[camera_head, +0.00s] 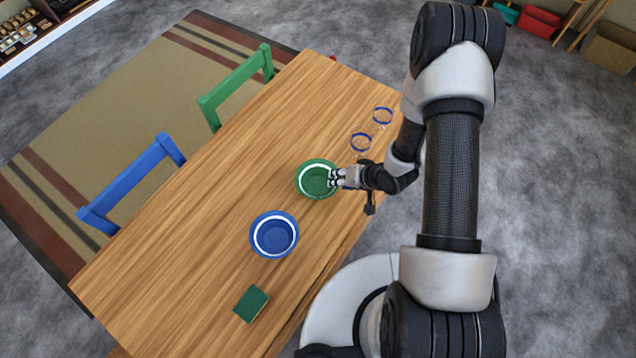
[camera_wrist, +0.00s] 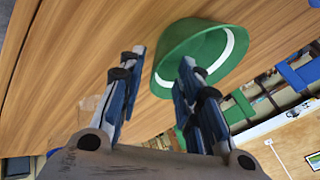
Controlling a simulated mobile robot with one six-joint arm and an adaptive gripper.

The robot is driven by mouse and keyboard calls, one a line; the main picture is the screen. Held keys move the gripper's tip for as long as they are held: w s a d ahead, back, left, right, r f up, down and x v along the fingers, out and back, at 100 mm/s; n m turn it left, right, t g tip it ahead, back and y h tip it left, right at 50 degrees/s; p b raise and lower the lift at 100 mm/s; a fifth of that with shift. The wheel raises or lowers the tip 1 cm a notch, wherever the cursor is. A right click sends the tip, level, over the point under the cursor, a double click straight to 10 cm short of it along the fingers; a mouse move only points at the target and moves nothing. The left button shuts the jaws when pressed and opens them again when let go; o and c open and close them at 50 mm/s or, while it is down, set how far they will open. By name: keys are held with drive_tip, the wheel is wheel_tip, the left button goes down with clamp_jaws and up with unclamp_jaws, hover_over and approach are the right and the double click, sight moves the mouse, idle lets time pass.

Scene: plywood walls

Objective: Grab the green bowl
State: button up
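The green bowl (camera_head: 312,188) with a white inner band stands upright on the wooden table in the head view. My gripper (camera_head: 336,178) is at the bowl's right rim, its fingertips overlapping the bowl in that view. In the wrist view, the green bowl (camera_wrist: 205,42) lies beyond the fingers, and my gripper (camera_wrist: 163,58) has its two fingers spread apart. The near side of the bowl shows partly between the fingers. The right finger covers part of the bowl. I cannot tell whether either finger touches it.
A blue bowl (camera_head: 274,236) stands to the lower left of the green one. A green sponge (camera_head: 250,304) lies near the table's front edge. Two clear blue-rimmed glasses (camera_head: 361,142) stand just above the gripper. The wooden table (camera_head: 190,250) is clear on its left side.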

sight(318, 182)
drive_tip(key=x, duration=0.3)
drive_tip(key=shift+a+f+b, duration=0.15)
drive_tip(key=shift+f+b, duration=0.1)
drive_tip(key=shift+b, duration=0.15)
drive_tip(key=shift+c, duration=0.6)
clamp_jaws()
